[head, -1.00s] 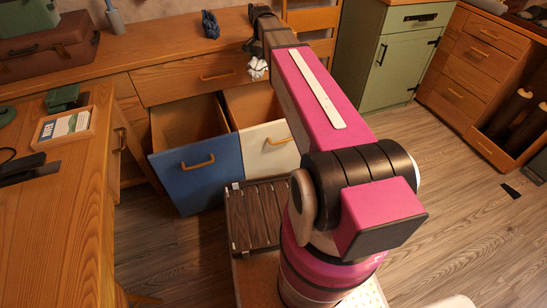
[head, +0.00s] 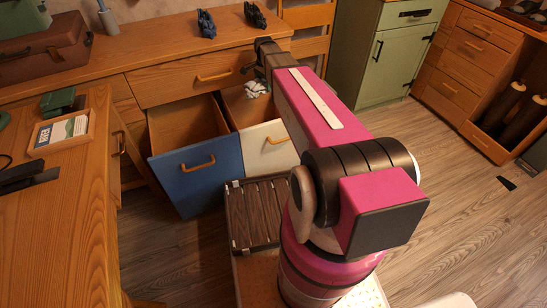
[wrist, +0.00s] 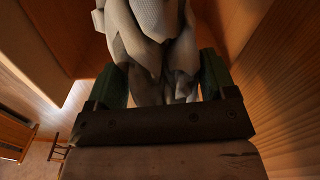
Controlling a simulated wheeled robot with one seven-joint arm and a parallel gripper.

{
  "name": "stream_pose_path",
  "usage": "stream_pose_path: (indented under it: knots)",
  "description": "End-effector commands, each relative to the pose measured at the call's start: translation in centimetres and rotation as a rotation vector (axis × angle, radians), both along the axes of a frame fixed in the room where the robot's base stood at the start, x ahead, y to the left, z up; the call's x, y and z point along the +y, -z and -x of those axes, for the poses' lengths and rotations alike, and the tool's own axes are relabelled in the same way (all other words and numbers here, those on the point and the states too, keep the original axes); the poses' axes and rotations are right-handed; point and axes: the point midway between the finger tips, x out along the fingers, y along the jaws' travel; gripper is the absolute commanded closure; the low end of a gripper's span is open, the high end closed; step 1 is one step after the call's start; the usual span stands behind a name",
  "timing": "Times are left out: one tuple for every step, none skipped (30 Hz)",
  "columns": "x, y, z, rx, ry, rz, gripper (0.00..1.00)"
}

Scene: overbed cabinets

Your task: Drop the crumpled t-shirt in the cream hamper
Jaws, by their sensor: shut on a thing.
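The crumpled t-shirt (head: 256,88), pale grey and white, hangs within the opening of the pulled-out bin with the cream front (head: 268,146), the cream hamper. In the wrist view the t-shirt (wrist: 155,45) is bunched between the two green fingers of my gripper (wrist: 162,80), which is shut on it. Wooden walls (wrist: 255,50) surround the t-shirt there. In the head view my arm hides most of the gripper and part of the bin's right side. I cannot tell whether the cloth touches the bin's bottom.
A pulled-out bin with a blue front (head: 198,172) stands open directly left of the cream one. A closed wooden drawer (head: 200,80) is above them. Two dark crumpled items (head: 207,23) lie on the desktop. A dark slatted rack (head: 256,215) sits before the cream front.

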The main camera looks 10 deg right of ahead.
Motion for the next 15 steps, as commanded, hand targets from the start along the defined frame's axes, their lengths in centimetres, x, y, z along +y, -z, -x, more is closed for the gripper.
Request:
stream_pose_path:
  knots:
    - [0.0, 0.6, 0.0, 0.001, 0.0, 0.0, 0.5]
    - [0.0, 1.0, 0.0, 0.0, 0.0, 0.0, 0.5]
    - [0.0, 1.4, 0.0, 0.0, -0.001, 0.0, 0.5]
    - [0.0, 1.7, 0.0, 0.0, -0.001, 0.0, 0.5]
    - [0.0, 2.0, 0.0, 0.001, -0.001, 0.0, 0.5]
    - [0.0, 2.3, 0.0, 0.001, -0.001, 0.0, 0.5]
    - [0.0, 2.5, 0.0, 0.0, -0.001, 0.0, 0.5]
    - [0.0, 2.7, 0.0, 0.0, -0.001, 0.0, 0.5]
    - [0.0, 2.8, 0.0, 0.0, -0.001, 0.0, 0.5]
    - [0.0, 2.9, 0.0, 0.0, -0.001, 0.0, 0.5]
    - [0.0, 3.0, 0.0, -0.001, -0.001, 0.0, 0.5]
    - [0.0, 3.0, 0.0, -0.001, -0.001, 0.0, 0.5]
    - [0.0, 3.0, 0.0, -0.001, -0.001, 0.0, 0.5]
    - [0.0, 3.0, 0.0, -0.001, -0.001, 0.0, 0.5]
    - [0.0, 3.0, 0.0, -0.001, -0.001, 0.0, 0.5]
